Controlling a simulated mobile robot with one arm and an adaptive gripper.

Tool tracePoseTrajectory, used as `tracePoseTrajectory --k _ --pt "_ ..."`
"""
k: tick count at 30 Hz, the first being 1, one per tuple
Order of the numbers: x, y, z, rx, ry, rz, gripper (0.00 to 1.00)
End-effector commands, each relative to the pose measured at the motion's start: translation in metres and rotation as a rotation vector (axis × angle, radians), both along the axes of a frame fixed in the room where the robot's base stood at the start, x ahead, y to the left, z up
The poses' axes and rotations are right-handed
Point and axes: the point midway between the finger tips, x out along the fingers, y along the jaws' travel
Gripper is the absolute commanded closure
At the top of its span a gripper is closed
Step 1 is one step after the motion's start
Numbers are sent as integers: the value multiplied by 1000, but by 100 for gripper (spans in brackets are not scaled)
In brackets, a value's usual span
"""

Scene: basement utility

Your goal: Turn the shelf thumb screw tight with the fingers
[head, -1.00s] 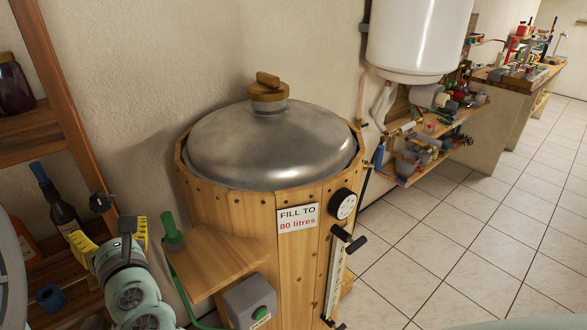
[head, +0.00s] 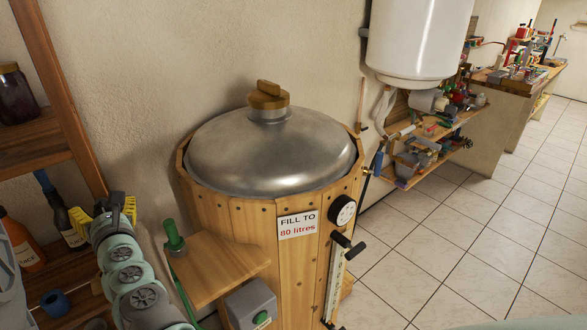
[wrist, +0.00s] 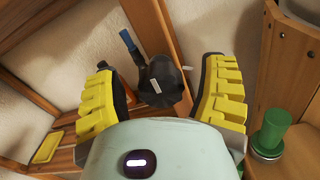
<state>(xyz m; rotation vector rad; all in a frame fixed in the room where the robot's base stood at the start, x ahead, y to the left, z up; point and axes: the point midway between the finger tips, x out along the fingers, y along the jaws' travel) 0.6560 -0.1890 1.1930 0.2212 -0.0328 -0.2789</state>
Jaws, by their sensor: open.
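The thumb screw (wrist: 168,85) is a black lobed knob with a small white mark, seen in the wrist view by the wooden shelf upright. My gripper (wrist: 158,72) is open, with one yellow-padded finger on each side of the knob. Gaps show between the knob and both pads, so neither seems to touch it. In the head view my gripper (head: 105,208) is at the lower left, by the shelf's upright (head: 62,100). There the knob is hidden or too small to make out behind the fingers.
A dark bottle with a blue neck (head: 55,205) and an orange bottle (head: 22,240) stand on the shelf at left. A wooden barrel (head: 225,220) with a metal lid stands at right. Its side ledge (head: 225,268) carries a green-topped item (head: 174,238) close to my arm.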

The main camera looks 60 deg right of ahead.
Motion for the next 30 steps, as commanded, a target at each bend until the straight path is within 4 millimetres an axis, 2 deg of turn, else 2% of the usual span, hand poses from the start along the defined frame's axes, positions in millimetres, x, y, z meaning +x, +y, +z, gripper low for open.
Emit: tracePoseTrajectory --k 7,27,30 --pt "0 1 -1 0 1 2 27" --pt "0 0 -1 0 1 1 96" --pt "0 0 -1 1 0 1 97"
